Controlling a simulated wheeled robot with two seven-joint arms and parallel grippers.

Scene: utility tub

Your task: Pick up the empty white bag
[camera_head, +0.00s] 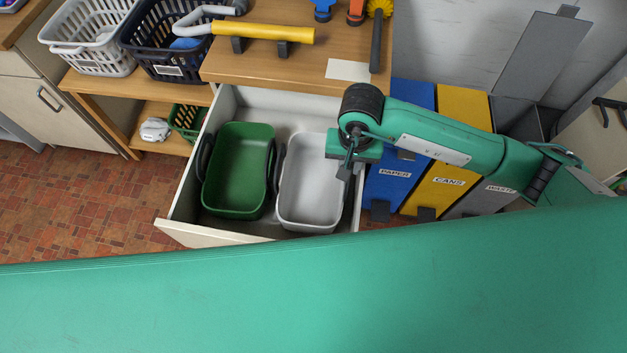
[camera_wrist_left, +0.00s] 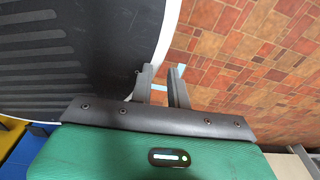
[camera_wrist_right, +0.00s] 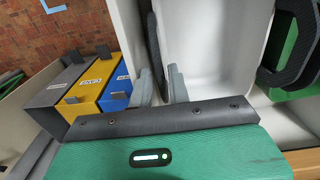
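I cannot make out a clear white bag. An empty white tub (camera_head: 311,178) with dark handles sits in the open drawer (camera_head: 200,238), beside an empty green tub (camera_head: 240,170). A small white item (camera_head: 154,130) lies on the low shelf; it is too small to identify. My right gripper (camera_head: 346,172) is over the white tub's right edge. In the right wrist view its fingers (camera_wrist_right: 163,86) are apart, with the tub's dark handle (camera_wrist_right: 156,50) showing between them; contact is unclear. My left gripper (camera_wrist_left: 164,86) is open and empty above the floor, outside the head view.
Paper (camera_head: 398,140), cans (camera_head: 452,150) and waste (camera_head: 500,170) bins stand right of the drawer. White (camera_head: 90,35) and dark (camera_head: 170,45) baskets stand at left. Tiled floor (camera_head: 80,200) is clear.

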